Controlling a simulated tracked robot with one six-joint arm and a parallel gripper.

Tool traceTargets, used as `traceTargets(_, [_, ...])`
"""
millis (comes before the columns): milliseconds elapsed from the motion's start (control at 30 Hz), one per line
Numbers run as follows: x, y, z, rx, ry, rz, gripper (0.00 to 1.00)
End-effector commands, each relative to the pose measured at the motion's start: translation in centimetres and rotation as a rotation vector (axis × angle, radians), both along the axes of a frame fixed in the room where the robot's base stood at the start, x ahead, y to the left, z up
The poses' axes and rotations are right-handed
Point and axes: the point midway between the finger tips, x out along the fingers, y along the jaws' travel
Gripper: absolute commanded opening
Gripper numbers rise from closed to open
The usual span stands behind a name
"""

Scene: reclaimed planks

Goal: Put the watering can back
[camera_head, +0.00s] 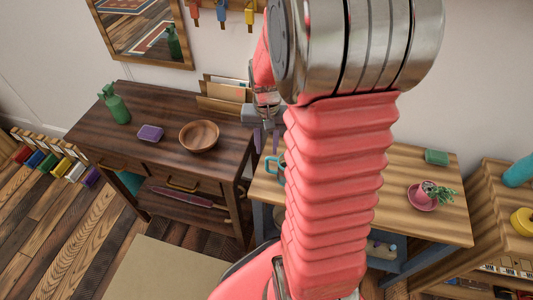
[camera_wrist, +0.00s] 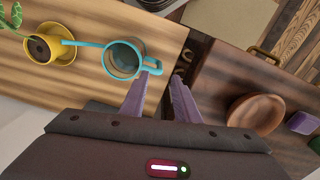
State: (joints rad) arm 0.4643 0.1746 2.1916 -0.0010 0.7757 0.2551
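The turquoise watering can (camera_wrist: 108,60) stands on the light wooden table (camera_wrist: 172,38) in the wrist view. Its spout points left and its handle points right, towards my gripper. In the head view only a part of the can (camera_head: 281,172) shows; my arm hides the rest. My gripper (camera_wrist: 160,82) is open, with nothing between its purple fingers. The handle lies just ahead of the left fingertip; I cannot tell whether they touch. In the head view my gripper (camera_head: 266,141) is above the gap between the dark desk and the light table.
A yellow pot (camera_wrist: 62,50) with a plant stands by the spout. The dark desk (camera_head: 160,165) holds a wooden bowl (camera_head: 199,136), a purple block (camera_head: 150,133) and a green bottle (camera_head: 115,104). A pink potted plant (camera_head: 425,192) and green block (camera_head: 437,157) are on the light table's right.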

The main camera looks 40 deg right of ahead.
Motion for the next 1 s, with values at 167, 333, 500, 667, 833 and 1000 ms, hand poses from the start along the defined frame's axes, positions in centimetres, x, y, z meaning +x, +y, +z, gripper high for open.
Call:
traceTargets(167, [0.0, 0.0, 1.4, -0.001, -0.002, 0.0, 0.28])
traceTargets(333, [0.0, 0.0, 1.6, 0.0, 0.0, 0.0, 0.28])
traceTargets(500, [0.0, 0.0, 1.6, 0.0, 0.0, 0.0, 0.28])
traceTargets(667, [0.0, 0.0, 1.6, 0.0, 0.0, 0.0, 0.28])
traceTargets(833, [0.0, 0.1, 1.8, -0.002, -0.004, 0.004, 0.28])
traceTargets(1000, [0.0, 1.3, 3.3, -0.014, -0.03, 0.045, 0.28])
